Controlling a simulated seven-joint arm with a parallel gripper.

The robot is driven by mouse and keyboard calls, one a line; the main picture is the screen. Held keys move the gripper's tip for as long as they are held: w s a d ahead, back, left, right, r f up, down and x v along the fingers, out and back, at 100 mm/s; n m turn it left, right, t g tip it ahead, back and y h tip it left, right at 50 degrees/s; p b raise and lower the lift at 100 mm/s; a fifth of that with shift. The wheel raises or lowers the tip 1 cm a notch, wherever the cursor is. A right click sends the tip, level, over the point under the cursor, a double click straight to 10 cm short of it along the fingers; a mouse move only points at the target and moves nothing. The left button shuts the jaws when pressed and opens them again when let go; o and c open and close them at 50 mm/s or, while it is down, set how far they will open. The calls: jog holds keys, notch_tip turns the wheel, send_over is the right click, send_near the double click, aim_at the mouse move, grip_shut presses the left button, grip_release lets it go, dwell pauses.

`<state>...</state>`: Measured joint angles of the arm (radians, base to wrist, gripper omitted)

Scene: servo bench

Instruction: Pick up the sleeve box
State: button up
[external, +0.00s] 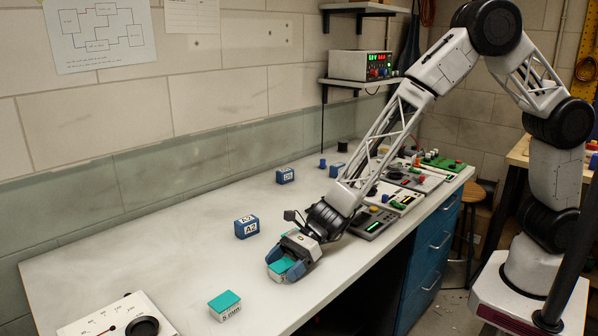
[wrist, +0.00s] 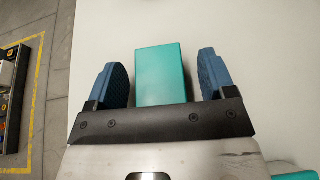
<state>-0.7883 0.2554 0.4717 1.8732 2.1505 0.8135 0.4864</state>
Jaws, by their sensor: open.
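A teal-topped box (external: 281,265) lies on the white bench under my gripper (external: 284,266); in the wrist view this box (wrist: 161,75) sits between my two blue fingers. My gripper in the wrist view (wrist: 161,80) is open, with a gap on each side of the box. A second teal-topped box (external: 224,302), with a white side marked "5 mm", stands apart nearer the front of the bench. A teal corner (wrist: 297,175) also shows at the lower right of the wrist view. The label of the box between my fingers is hidden, so I cannot tell which one is the sleeve box.
Blue boxes marked A2 (external: 246,227) and D5 (external: 285,176) stand farther back on the bench. A white panel with a black knob (external: 142,326) is at the front left. Several control modules (external: 412,178) line the right side. The bench's left middle is clear.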

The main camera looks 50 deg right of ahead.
aim_at(283, 265)
jog(key=shift+a, duration=0.15)
jog(key=shift+c, duration=0.4)
jog(key=c, duration=0.9)
jog(key=shift+r, duration=0.1)
jog(key=shift+r, duration=0.7)
notch_tip(283, 265, up, 2)
jog(key=s+d, duration=0.3)
jog(key=d, duration=0.1)
jog(key=s+d+r, duration=0.1)
jog(key=s+d, duration=0.2)
jog(key=d, duration=0.1)
jog(key=s+d, duration=0.4)
jog(key=shift+d+r, duration=0.2)
jog(key=shift+d, duration=0.1)
